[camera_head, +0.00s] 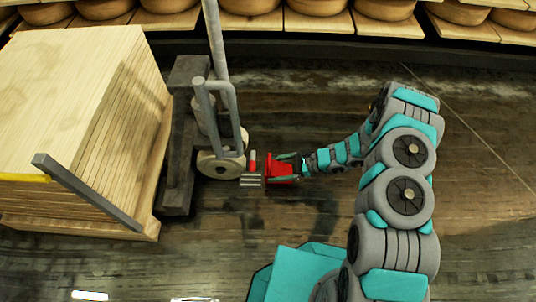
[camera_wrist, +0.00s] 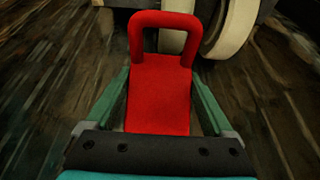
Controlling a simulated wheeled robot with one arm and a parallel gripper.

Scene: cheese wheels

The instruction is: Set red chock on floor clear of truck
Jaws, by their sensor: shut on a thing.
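The red chock (camera_head: 279,168) is in my gripper (camera_head: 290,167), close to the floor and to the right of the truck's wheel. In the wrist view the chock (camera_wrist: 161,95) fills the space between the two green fingers of my gripper (camera_wrist: 160,108), with its red loop handle at the far end. The fingers are shut on its sides. The truck (camera_head: 180,140) stands left of the chock, with a pale wheel (camera_head: 220,163); a pale wheel also shows beyond the handle in the wrist view (camera_wrist: 233,25). I cannot tell whether the chock touches the floor.
A stack of wooden boards (camera_head: 80,110) sits on the left side of the truck. A small grey pedal-like part (camera_head: 250,180) with a red piece sticks out by the wheel. Shelves of cheese wheels (camera_head: 317,5) line the back. The dark floor (camera_head: 270,245) is open in front and at right.

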